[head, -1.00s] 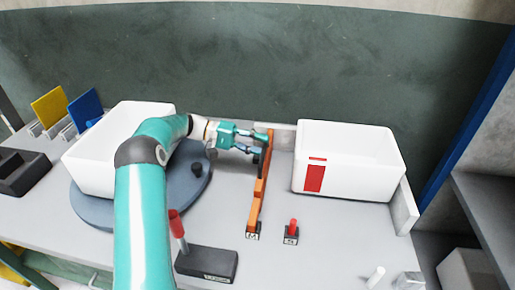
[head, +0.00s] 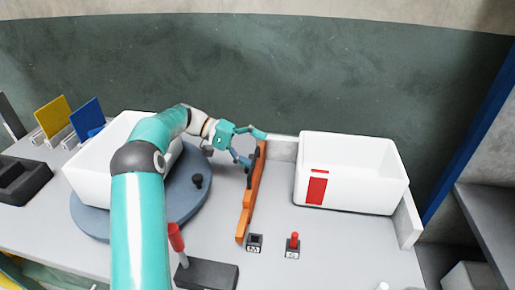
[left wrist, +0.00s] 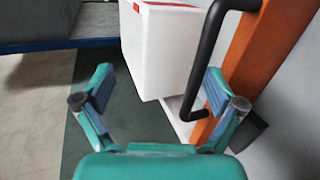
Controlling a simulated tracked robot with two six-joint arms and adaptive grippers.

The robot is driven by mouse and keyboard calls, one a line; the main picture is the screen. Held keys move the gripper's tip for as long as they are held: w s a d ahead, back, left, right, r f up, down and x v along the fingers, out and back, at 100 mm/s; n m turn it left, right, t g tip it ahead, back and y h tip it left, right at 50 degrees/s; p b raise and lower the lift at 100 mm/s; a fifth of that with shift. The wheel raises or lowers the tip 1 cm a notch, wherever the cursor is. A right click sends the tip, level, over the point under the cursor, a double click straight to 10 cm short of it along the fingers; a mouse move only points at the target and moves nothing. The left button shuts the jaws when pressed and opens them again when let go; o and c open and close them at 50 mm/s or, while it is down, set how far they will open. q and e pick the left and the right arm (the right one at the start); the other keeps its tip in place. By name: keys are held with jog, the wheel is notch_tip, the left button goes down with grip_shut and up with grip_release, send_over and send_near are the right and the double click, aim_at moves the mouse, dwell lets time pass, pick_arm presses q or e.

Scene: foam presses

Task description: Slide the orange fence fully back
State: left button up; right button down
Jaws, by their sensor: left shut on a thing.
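The orange fence (head: 245,219) is a long upright bar running from the back rail toward the front of the table, between the round plate and the right white box. Its black handle (left wrist: 206,40) shows in the left wrist view, near the right finger, with the orange fence (left wrist: 262,50) behind it. My left gripper (head: 256,151) is at the far part of the fence, shut on the handle; its fingers (left wrist: 160,100) look well apart in the left wrist view. The exact contact is partly hidden. My right gripper is not in view.
A white box (head: 350,185) with a red mark stands right of the fence. Another white box (head: 88,172) sits on a blue-grey round plate (head: 184,212). Two small blocks (head: 255,243) (head: 292,247) and a red-handled lever (head: 177,238) are in front. Table between fence and right box is clear.

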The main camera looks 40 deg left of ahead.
pick_arm(q)
jog(key=shift+s+a+r, duration=0.1)
jog(key=shift+s+r, duration=0.1)
jog(key=shift+r, duration=0.85)
jog(key=shift+c, duration=1.3)
jog(key=shift+s+r+p, duration=0.15)
jog(key=shift+s+p, duration=0.15)
jog(key=shift+s, duration=0.05)
jog(key=shift+c, duration=1.4)
jog(key=s+a+p, duration=0.3)
jog(key=a+p, duration=0.2)
jog(key=a, duration=0.1)
jog(key=shift+s+a+r, duration=0.15)
jog(key=shift+s+a, duration=0.1)
jog(key=shift+s, duration=0.05)
